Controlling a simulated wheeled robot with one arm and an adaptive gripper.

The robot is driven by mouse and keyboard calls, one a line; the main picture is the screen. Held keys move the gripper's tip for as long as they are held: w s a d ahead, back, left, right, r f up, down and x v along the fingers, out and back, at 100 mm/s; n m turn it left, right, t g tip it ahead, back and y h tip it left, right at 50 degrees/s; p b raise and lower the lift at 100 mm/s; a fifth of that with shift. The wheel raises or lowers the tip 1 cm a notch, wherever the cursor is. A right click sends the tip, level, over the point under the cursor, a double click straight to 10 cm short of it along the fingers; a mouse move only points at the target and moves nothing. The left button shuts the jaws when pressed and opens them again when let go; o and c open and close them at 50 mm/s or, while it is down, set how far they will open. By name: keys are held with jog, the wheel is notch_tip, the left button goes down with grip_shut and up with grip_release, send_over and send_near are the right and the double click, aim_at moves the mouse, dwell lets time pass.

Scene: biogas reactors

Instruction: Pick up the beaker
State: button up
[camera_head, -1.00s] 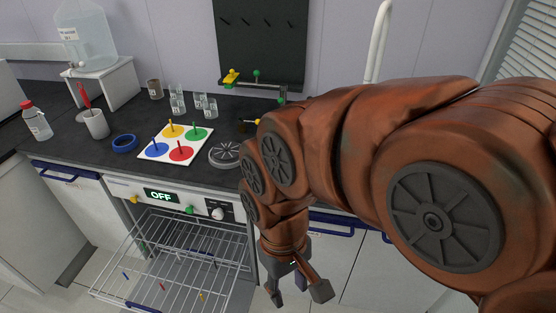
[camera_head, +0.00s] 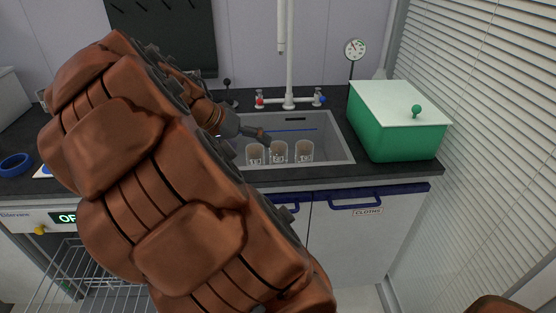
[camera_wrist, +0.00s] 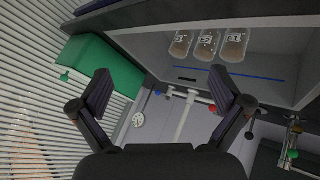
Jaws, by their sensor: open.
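Three clear beakers with brownish contents stand in a row in the sink (camera_head: 335,152): a left beaker (camera_head: 255,155), a middle beaker (camera_head: 278,152) and a right beaker (camera_head: 304,151). In the wrist view, the three beakers (camera_wrist: 207,46) show at the top, right of centre, and look upside down. My gripper (camera_head: 262,135) is above the sink's left part, close to the left and middle beakers in the picture. In the wrist view, my gripper (camera_wrist: 161,82) has its fingers wide apart with nothing between them. Which beaker is meant, I cannot tell.
A tap (camera_head: 289,85) with red and blue knobs stands behind the sink. A green box with a pale lid (camera_head: 405,135) is right of it. Blinds (camera_head: 480,130) close off the right side. An open oven rack (camera_head: 60,275) lies low at the left.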

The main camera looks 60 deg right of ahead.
jog(key=shift+w+d+f+m+g+h+b, duration=0.15)
jog(key=shift+w+d+f+m+h+b, duration=0.9)
jog(key=shift+d+f, duration=3.05)
jog(key=shift+w+d+f+m+g+h+b, duration=0.1)
jog(key=shift+w+d+f+m+h+b, duration=0.75)
jog(key=shift+w+d+f+b, duration=3)
jog(key=shift+s+d+f+m+g+h+p, duration=0.3)
jog(key=shift+d+f+m, duration=1.8)
jog(key=shift+d, duration=3.75)
jog(key=shift+w+f+n, duration=0.2)
jog(key=shift+f+n, duration=0.35)
jog(key=shift+n, duration=0.05)
jog(key=c, duration=1.3)
jog(key=shift+o, duration=0.2)
notch_tip(320, 180, up, 14)
jog(key=r, duration=0.1)
notch_tip(320, 180, up, 7)
jog(key=p, duration=0.2)
send_over(277, 145)
jog(key=shift+s+d, duration=0.15)
jog(key=shift+d, duration=0.1)
